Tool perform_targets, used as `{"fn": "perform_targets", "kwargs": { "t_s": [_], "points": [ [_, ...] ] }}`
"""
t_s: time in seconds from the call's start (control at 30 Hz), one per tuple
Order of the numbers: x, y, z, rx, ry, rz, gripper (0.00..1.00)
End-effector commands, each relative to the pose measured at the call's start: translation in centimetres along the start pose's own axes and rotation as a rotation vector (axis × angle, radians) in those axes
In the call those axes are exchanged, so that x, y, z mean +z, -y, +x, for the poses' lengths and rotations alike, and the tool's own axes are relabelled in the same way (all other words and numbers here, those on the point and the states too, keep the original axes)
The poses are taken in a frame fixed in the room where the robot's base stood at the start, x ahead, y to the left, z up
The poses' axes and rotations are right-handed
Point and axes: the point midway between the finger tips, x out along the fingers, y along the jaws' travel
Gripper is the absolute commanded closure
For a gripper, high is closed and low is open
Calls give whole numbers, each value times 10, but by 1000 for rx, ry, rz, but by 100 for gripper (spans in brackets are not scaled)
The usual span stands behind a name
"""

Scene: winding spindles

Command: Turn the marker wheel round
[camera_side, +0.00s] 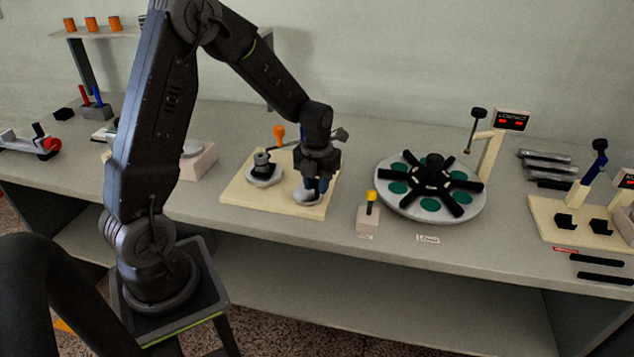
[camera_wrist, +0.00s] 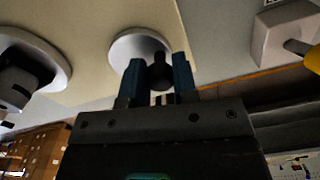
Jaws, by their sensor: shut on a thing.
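My gripper (camera_side: 314,187) is low over the right part of a cream board (camera_side: 240,197). Its blue fingers are shut on a dark upright post (camera_wrist: 160,70). The post stands at a pale round disc (camera_side: 303,199), which also shows in the wrist view (camera_wrist: 137,45). The fingers hide much of the post in the side view. A second pale disc (camera_side: 264,180) with a black spindle sits on the board's left part. No label shows which round part is the marker wheel.
An orange knob (camera_side: 279,131) stands behind the board's left disc. A block with a yellow-topped peg (camera_side: 371,197) is right of the board. Further right is a round plate with black spokes (camera_side: 436,180) and teal spots. Bench room is clear in front of the board.

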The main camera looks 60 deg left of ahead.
Motion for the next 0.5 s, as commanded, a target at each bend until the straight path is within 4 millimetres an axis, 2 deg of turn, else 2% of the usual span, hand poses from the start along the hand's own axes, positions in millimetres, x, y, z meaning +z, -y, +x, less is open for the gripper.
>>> {"fn": "perform_targets", "kwargs": {
  "t_s": [0.1,0.13,0.2,0.37,0.5],
  "points": [
    [0,0,-1,-1,2,-1,97],
    [0,0,-1,-1,2,-1,71],
    [0,0,-1,-1,2,-1,65],
    [0,0,0,0,1,-2,49],
    [0,0,0,0,0,-2,48]
  ]
}}
